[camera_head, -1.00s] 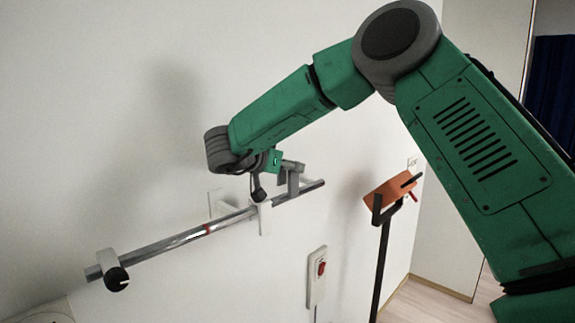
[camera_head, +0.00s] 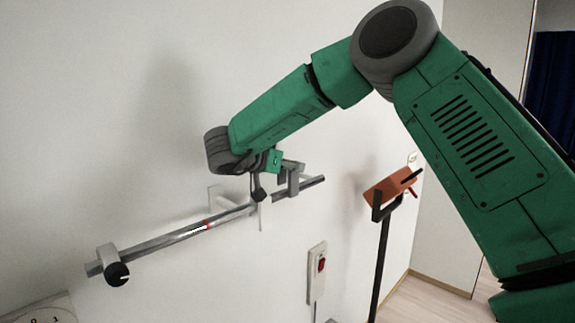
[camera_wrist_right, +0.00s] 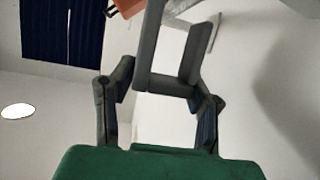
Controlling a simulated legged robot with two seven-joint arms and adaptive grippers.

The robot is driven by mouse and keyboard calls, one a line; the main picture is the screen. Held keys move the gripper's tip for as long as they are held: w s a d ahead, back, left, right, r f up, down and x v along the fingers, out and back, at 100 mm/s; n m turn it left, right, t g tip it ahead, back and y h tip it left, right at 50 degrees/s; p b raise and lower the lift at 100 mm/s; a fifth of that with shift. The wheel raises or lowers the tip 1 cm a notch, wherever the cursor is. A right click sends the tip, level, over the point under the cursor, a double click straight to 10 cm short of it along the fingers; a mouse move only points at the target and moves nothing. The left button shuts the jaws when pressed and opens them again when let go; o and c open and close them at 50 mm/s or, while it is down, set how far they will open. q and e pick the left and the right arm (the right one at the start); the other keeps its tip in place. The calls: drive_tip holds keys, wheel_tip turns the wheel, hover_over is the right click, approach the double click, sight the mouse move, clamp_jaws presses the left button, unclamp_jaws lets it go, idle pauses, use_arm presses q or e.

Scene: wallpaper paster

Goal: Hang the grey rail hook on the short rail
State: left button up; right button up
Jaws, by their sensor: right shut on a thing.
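The grey rail hook (camera_head: 293,179) is in the jaws of my right gripper (camera_head: 270,181), close to the wall-mounted rail in the head view. In the right wrist view the hook (camera_wrist_right: 165,82) is an angular grey bracket between the two fingers (camera_wrist_right: 165,88). The metal rail (camera_head: 160,240) runs from lower left to upper right, with a red mark; a shorter stretch (camera_head: 312,184) shows right of the gripper. I cannot tell whether these are one rail, or whether the hook touches the right stretch. My left gripper is out of view.
A grey clamp with a black knob (camera_head: 117,274) sits at the rail's left end. A white bracket (camera_head: 262,216) is below my gripper. A white wall box with a red switch (camera_head: 317,266) and an orange block on a black stand (camera_head: 392,187) are to the right.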

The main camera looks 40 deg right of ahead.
drive_tip(key=shift+f, duration=0.25)
drive_tip(key=shift+r, duration=0.15)
drive_tip(key=shift+r+p, duration=0.4)
drive_tip(key=shift+p, duration=0.05)
drive_tip(key=shift+f, duration=0.35)
idle(1.0)
drive_tip(key=shift+r, duration=0.3)
drive_tip(key=shift+f, duration=0.55)
idle(0.6)
drive_tip(key=shift+r, duration=0.55)
